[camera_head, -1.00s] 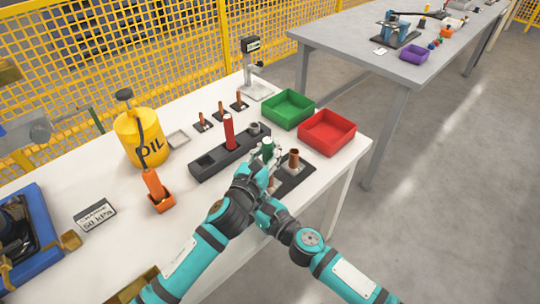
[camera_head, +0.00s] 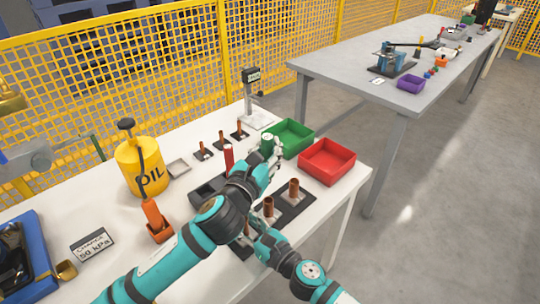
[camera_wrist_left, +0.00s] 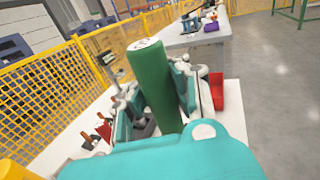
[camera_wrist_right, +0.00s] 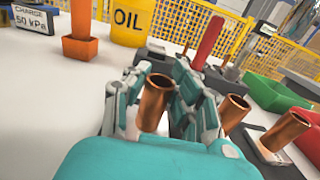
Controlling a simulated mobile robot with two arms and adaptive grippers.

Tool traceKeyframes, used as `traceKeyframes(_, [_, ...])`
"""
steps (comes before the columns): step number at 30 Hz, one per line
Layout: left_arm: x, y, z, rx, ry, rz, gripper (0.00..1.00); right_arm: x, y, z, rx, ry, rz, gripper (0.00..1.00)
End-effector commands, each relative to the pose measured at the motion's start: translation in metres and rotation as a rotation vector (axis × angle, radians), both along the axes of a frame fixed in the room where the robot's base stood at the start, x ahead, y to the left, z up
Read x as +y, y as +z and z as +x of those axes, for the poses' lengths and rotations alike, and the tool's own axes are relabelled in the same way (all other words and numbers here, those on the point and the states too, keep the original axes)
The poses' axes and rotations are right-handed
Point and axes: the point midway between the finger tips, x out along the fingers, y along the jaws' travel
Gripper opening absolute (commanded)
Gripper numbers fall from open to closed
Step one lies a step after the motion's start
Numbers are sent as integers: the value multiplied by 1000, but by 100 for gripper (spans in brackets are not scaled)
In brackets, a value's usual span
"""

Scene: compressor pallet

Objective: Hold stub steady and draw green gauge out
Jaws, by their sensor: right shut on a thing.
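The green gauge (camera_head: 267,142) is a green cylinder, gripped upright by my left gripper (camera_head: 272,151) in front of the green tray. In the left wrist view the gauge (camera_wrist_left: 152,85) stands between the fingers, clear of any stub. My right gripper (camera_wrist_right: 152,108) is shut around a copper stub (camera_wrist_right: 154,100), which stands upright with an open top. In the head view my arms mostly hide that stub. Two other copper stubs, the middle one (camera_head: 269,206) and the far one (camera_head: 294,188), stand upright on the dark plate (camera_head: 299,204).
A green tray (camera_head: 291,139) and a red tray (camera_head: 327,161) stand beyond the stubs. A red gauge (camera_head: 229,156) stands in the dark rack (camera_head: 204,191). A yellow oil can (camera_head: 141,167) and an orange holder (camera_head: 159,230) are to the left.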

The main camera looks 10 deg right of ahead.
Motion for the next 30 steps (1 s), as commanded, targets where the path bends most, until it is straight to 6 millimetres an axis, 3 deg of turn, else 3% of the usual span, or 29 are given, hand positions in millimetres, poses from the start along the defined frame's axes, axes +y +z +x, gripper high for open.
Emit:
traceKeyframes(4, [0, 0, 0, -1, 0, -1, 0, 0, 0, 0, 0, 0, 0, 0])
traceKeyframes(5, [0, 0, 0, -2, 0, -1, 0, 0, 0, 0, 0, 0, 0, 25])
traceKeyframes(11, [0, 0, 0, -2, 0, -1, 0, 0, 0, 0, 1, 0, -1, 50])
traceKeyframes(22, [0, 0, 0, -2, 0, -1, 0, -5, -1, -7, 2, 0, 0, 50])
traceKeyframes(30, [0, 0, 0, -2, 0, -1, 0, -36, -2, -50, 4, -2, -1, 50])
